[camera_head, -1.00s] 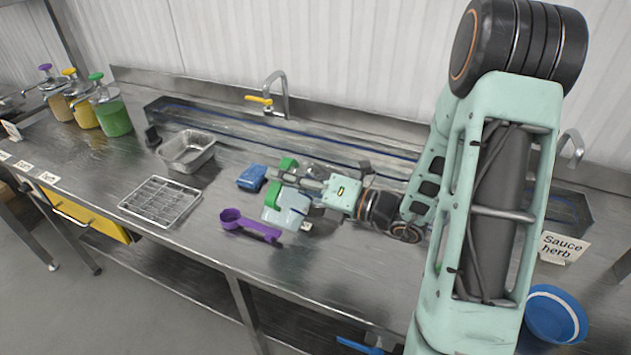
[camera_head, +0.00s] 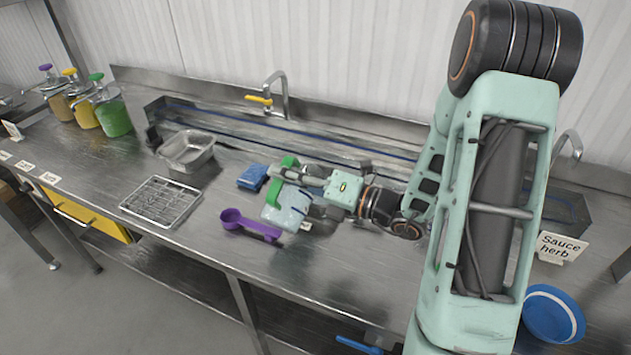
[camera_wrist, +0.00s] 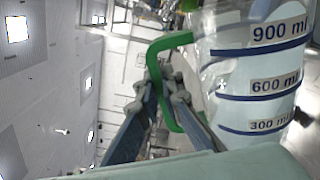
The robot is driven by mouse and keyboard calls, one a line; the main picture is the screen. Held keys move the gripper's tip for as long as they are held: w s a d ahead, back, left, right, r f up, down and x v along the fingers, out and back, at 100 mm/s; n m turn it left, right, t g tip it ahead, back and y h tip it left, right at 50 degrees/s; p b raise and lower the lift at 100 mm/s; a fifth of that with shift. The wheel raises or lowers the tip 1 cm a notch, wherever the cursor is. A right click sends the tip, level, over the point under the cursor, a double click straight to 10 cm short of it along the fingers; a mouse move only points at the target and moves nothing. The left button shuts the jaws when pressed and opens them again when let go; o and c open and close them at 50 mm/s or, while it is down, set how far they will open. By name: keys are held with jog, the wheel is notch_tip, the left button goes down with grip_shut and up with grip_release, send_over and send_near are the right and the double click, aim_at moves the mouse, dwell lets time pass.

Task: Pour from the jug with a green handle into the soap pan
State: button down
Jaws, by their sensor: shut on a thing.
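The clear jug (camera_head: 287,212) with a green handle (camera_head: 275,191) is at my gripper (camera_head: 298,176) over the middle of the counter. In the wrist view the jug (camera_wrist: 250,75) shows blue bands marked 900, 600 and 300 ml. There my gripper (camera_wrist: 170,100) is shut on the green handle (camera_wrist: 172,42). The jug's contents and base are not clear. A shallow steel pan (camera_head: 172,163), apparently the soap pan, stands left of the jug near the sink trough, apart from it. I can read no label on it.
A purple scoop (camera_head: 254,225) lies just left of the jug, and a blue sponge (camera_head: 252,177) lies behind it. A wire-topped tray (camera_head: 143,211) is front left. Pump containers stand far left, including a green one (camera_head: 115,118). A tap (camera_head: 283,95) rises behind.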

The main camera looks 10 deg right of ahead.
jog(key=shift+w+d+r+m+p, duration=0.25)
jog(key=shift+w+d+m+p, duration=0.5)
jog(key=shift+m, duration=0.25)
dwell(1.3)
jog(key=shift+w+a+r, duration=0.1)
jog(key=shift+w, duration=0.05)
